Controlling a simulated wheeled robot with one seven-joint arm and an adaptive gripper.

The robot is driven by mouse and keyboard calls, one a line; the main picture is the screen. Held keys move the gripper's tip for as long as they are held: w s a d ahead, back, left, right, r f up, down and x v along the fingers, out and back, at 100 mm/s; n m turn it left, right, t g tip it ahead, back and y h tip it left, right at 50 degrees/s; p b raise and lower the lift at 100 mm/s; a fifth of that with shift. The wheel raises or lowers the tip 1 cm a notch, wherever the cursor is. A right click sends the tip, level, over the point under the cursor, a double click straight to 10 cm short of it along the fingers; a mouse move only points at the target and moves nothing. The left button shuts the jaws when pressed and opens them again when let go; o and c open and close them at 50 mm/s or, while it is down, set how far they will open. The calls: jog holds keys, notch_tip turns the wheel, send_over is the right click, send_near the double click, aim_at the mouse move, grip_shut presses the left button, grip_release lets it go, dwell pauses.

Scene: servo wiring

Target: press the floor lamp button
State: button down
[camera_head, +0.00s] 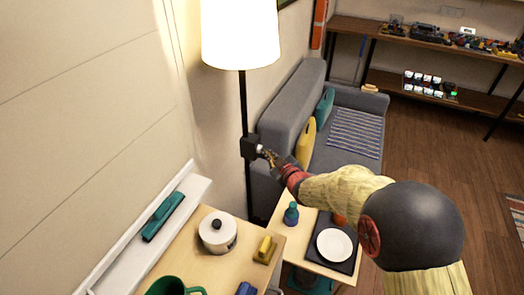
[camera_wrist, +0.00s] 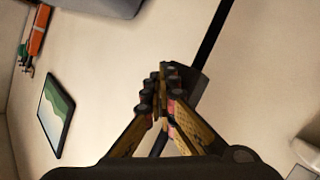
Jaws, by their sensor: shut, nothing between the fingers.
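The floor lamp has a white shade (camera_head: 239,32), glowing brightly, on a thin black pole (camera_head: 243,105). A small black switch box (camera_head: 250,147) is fixed partway down the pole, with a small pale spot on its right side. My gripper (camera_head: 268,155) is shut and empty, its tips at the right side of the box. In the wrist view the shut fingertips (camera_wrist: 166,72) overlap the box (camera_wrist: 192,86), and the pole (camera_wrist: 212,38) runs diagonally behind them. The fingers hide the button's face there, and I cannot tell whether they touch it.
A grey sofa (camera_head: 340,105) with cushions stands behind my arm. Below are a wooden table (camera_head: 190,262) with a white pot (camera_head: 217,231) and a lower table with a white plate (camera_head: 334,245). The wall is close on the left.

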jog(key=shift+s+d, duration=0.2)
jog(key=shift+d, duration=0.25)
jog(key=shift+d, duration=0.1)
jog(key=d, duration=0.1)
jog(key=s+d+p, duration=0.1)
jog(key=d, duration=0.1)
jog(key=s+d, duration=0.1)
jog(key=d, duration=0.1)
jog(key=shift+s+d+p, duration=0.15)
jog(key=shift+d+p, duration=0.05)
jog(key=shift+p, duration=0.15)
dwell(0.4)
